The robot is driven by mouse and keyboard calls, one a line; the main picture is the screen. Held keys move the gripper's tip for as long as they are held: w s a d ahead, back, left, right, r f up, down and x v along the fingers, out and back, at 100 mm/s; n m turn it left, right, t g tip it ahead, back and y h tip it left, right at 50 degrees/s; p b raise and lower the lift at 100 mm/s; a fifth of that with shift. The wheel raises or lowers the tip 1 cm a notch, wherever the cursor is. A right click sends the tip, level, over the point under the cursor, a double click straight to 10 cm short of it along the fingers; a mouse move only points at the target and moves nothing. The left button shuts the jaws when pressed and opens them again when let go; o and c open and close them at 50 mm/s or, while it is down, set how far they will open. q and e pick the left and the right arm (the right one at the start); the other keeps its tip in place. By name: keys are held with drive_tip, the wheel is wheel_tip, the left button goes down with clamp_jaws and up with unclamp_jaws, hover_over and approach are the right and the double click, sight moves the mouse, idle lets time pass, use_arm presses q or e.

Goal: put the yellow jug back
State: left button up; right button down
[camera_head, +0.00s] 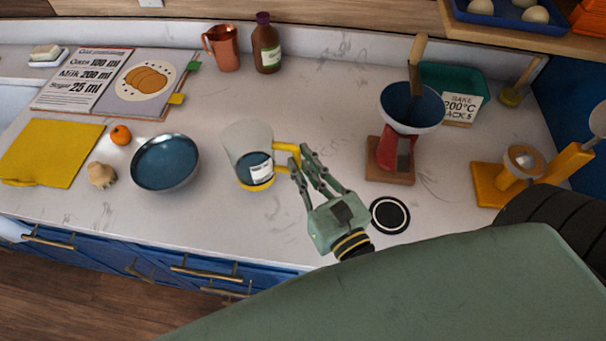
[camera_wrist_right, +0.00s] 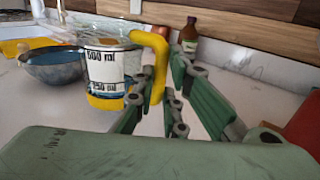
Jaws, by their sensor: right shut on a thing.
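The yellow jug (camera_head: 246,140) is a clear measuring jug with a yellow handle and yellow base. It is upright at the middle of the counter, with a white label on its side. My right gripper (camera_head: 301,161) is at the jug's handle, with its fingers shut on it. In the right wrist view the jug (camera_wrist_right: 103,68) stands at the left, and its yellow handle (camera_wrist_right: 158,60) is by the fingers of my right gripper (camera_wrist_right: 160,95). I cannot tell whether the jug's base touches the counter. My left gripper is not in view.
A blue bowl (camera_head: 165,162) stands left of the jug. A red scale with a blue bowl (camera_head: 410,106) and a black round coaster (camera_head: 390,215) are to the right. A copper mug (camera_head: 222,48) and brown bottle (camera_head: 266,44) stand behind. Counter between jug and bottle is clear.

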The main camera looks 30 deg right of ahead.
wheel_tip(320, 180, down, 3)
drive_tip(key=shift+f, duration=0.2)
use_arm(q)
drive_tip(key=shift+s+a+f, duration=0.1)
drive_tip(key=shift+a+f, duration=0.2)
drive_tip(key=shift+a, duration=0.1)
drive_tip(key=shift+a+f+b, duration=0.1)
drive_tip(key=shift+b, duration=0.2)
use_arm(e)
drive_tip(key=shift+f, duration=0.1)
drive_tip(key=c, duration=2.3)
unclamp_jaws()
drive_tip(key=shift+f, duration=0.15)
drive_tip(key=o, duration=0.5)
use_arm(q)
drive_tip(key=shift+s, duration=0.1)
